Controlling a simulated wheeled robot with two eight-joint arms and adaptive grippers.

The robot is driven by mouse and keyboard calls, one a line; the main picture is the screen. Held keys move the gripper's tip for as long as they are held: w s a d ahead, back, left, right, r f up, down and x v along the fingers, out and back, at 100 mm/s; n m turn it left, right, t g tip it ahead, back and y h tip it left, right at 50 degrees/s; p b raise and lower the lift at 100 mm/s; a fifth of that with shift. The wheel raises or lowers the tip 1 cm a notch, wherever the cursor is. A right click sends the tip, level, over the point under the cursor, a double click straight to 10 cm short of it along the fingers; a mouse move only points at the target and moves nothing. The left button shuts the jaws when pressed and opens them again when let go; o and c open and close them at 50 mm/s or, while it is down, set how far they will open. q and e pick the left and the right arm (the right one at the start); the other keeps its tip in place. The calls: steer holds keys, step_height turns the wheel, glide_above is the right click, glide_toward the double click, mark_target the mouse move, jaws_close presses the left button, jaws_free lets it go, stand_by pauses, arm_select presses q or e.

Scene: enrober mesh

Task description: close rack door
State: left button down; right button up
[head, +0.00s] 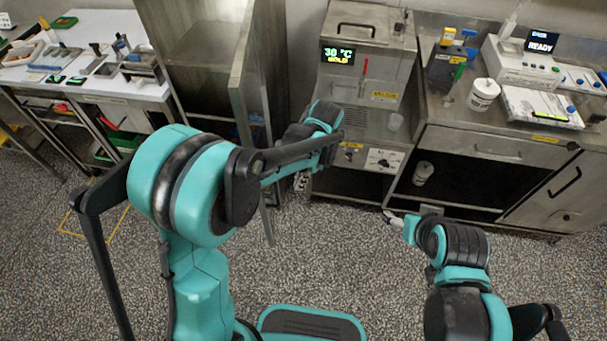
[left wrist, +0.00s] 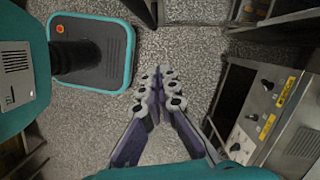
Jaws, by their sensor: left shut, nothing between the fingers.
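The rack is a tall metal cabinet (head: 200,62) at the upper left of the head view. Its door (head: 240,85) stands open, swung out towards me and seen nearly edge-on. My left arm crosses in front of its lower part. My left gripper (head: 302,181) is just right of the door, low in front of the machine with the display, and looks apart from the door. In the left wrist view the fingers (left wrist: 162,85) are together, empty, over the floor. My right gripper (head: 393,218) is at the lower right, before the bench; its finger opening is too small to judge.
A machine with a 30 °C display (head: 355,60) stands right of the door; its knob panel (left wrist: 262,115) shows in the left wrist view. A steel bench (head: 490,145) is farther right. A white worktable (head: 85,55) is at left. Speckled floor (head: 320,260) before me is clear.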

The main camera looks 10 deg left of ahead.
arm_select(q)
steer(key=shift+s+a+f+b, duration=0.2)
steer(key=shift+s+a, duration=0.05)
steer(key=shift+a, duration=0.4)
steer(key=shift+s+a+f+b, duration=0.2)
steer(key=shift+s+a, duration=0.1)
steer(key=shift+a, duration=0.4)
steer(key=shift+s+a+f+b, duration=0.15)
steer(key=shift+s+a+f, duration=0.1)
steer(key=shift+a, duration=0.4)
steer(key=shift+a, duration=0.1)
